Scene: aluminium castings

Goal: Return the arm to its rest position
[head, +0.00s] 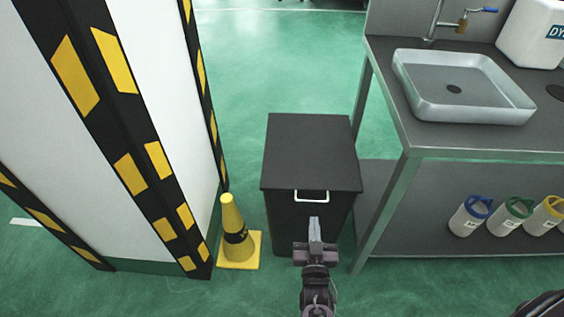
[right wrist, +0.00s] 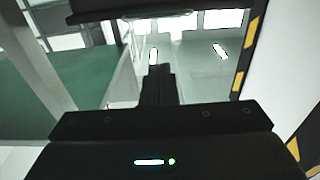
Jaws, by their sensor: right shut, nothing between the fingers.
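My right gripper (head: 315,230) shows at the bottom centre of the head view, with its fingers together and nothing between them. In that view its fingertips overlap the front of a black bin (head: 311,150), just below the bin's white handle (head: 312,196). I cannot tell whether they touch it. In the right wrist view the dark closed fingers (right wrist: 158,82) point up the picture. A dark edge (right wrist: 130,8) with a pale bar crosses the top there, possibly the bin's lid and handle. My left gripper is not in view.
A yellow cone (head: 232,215) stands left of the bin, beside a pillar (head: 150,80) with yellow and black stripes. On the right is a metal bench (head: 400,105) with a sink tray (head: 462,85), and several white containers (head: 470,215) on its lower shelf. Green floor (head: 275,60) is clear behind the bin.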

